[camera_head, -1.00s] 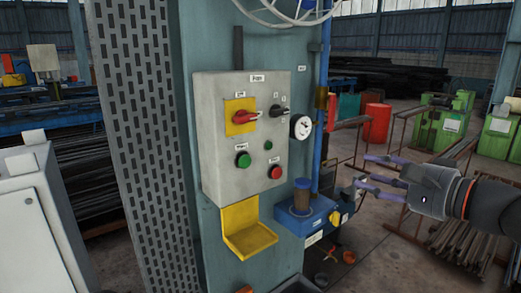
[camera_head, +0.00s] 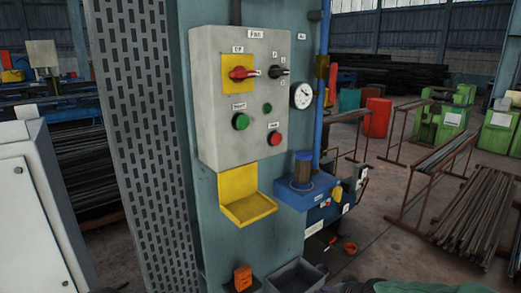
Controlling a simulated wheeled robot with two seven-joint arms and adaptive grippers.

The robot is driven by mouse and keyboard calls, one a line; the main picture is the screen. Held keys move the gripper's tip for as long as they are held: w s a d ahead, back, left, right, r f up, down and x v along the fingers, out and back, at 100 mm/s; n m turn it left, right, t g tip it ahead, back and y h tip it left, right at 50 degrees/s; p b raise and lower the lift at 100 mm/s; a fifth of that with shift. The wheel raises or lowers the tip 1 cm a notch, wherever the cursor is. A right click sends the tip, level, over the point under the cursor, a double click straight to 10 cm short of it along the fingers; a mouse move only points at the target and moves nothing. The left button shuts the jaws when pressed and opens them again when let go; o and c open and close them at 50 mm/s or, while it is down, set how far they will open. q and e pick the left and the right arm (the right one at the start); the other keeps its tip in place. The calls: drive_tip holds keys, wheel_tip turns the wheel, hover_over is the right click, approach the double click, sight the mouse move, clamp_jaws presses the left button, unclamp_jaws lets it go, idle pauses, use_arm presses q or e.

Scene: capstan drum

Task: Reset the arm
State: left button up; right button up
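Neither of my grippers shows in the head view. A dark and greenish shape is cut off at the bottom edge, right of centre; I cannot tell what it is. The grey control box (camera_head: 212,125) is on the teal column, with a red rotary switch (camera_head: 240,72) on a yellow plate. A black selector knob (camera_head: 278,71), a green button (camera_head: 240,121) and a red button (camera_head: 274,138) are also on it. The red handle and the black knob both point roughly sideways.
A round gauge (camera_head: 302,95) sits beside the box. A yellow bracket (camera_head: 240,185) hangs below it. A blue ledge (camera_head: 316,187) carries a brownish cylinder (camera_head: 302,168). A grey bin (camera_head: 297,276) stands below. A white cabinet (camera_head: 30,220) is at left. Bar racks (camera_head: 470,205) stand at right.

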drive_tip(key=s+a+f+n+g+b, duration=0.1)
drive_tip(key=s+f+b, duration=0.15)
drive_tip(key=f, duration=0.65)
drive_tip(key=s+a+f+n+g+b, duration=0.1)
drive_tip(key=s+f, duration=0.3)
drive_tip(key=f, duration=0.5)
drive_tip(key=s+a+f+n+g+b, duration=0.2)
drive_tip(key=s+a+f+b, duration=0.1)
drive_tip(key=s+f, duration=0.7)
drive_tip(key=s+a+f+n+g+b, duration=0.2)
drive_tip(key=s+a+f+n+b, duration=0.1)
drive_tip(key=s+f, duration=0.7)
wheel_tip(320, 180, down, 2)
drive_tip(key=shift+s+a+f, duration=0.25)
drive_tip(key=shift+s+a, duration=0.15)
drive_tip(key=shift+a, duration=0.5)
